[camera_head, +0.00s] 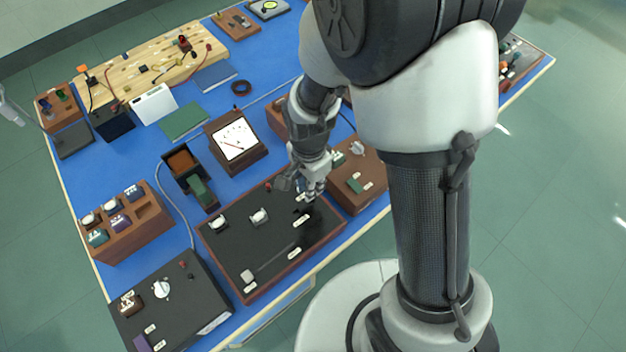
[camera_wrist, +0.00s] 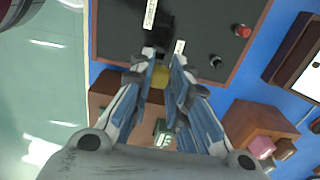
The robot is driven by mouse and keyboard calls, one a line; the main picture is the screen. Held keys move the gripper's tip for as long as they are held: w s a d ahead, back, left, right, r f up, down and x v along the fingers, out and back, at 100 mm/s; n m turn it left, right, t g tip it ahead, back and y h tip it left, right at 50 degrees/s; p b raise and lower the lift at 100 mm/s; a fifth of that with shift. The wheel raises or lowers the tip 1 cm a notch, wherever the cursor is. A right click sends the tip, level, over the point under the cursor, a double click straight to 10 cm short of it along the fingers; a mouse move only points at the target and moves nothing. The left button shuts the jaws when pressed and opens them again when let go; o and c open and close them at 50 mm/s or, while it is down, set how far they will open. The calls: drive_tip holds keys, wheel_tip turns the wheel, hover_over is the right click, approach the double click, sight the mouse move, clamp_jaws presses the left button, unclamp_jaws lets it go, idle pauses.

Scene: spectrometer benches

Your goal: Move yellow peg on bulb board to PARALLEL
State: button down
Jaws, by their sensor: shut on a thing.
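The bulb board (camera_head: 250,240) is a dark panel in a wooden frame at the front of the blue bench, with two white bulbs (camera_head: 259,215) and white labels on it. My gripper (camera_head: 312,192) is over the board's right end in the head view. In the wrist view, my gripper (camera_wrist: 161,72) is shut on the yellow peg (camera_wrist: 160,76), which shows between the fingertips near the board's edge. A label (camera_wrist: 179,47) lies just beyond the fingertips. The label's words are too small to read. The peg's lower end is hidden.
A red terminal (camera_wrist: 242,30) and a black terminal (camera_wrist: 215,61) stand on the board to the right. A wooden box (camera_head: 362,180) stands right beside the board. A white-faced meter (camera_head: 235,142) is behind it. Another dark board (camera_head: 185,315) is at the front left.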

drive_tip(key=shift+f+b, duration=2.25)
drive_tip(key=shift+f, duration=0.7)
drive_tip(key=c, duration=1.4)
unclamp_jaws()
drive_tip(key=shift+c, duration=0.2)
wheel_tip(320, 180, up, 11)
drive_tip(key=shift+w+f, duration=0.1)
drive_tip(key=shift+r, duration=0.6)
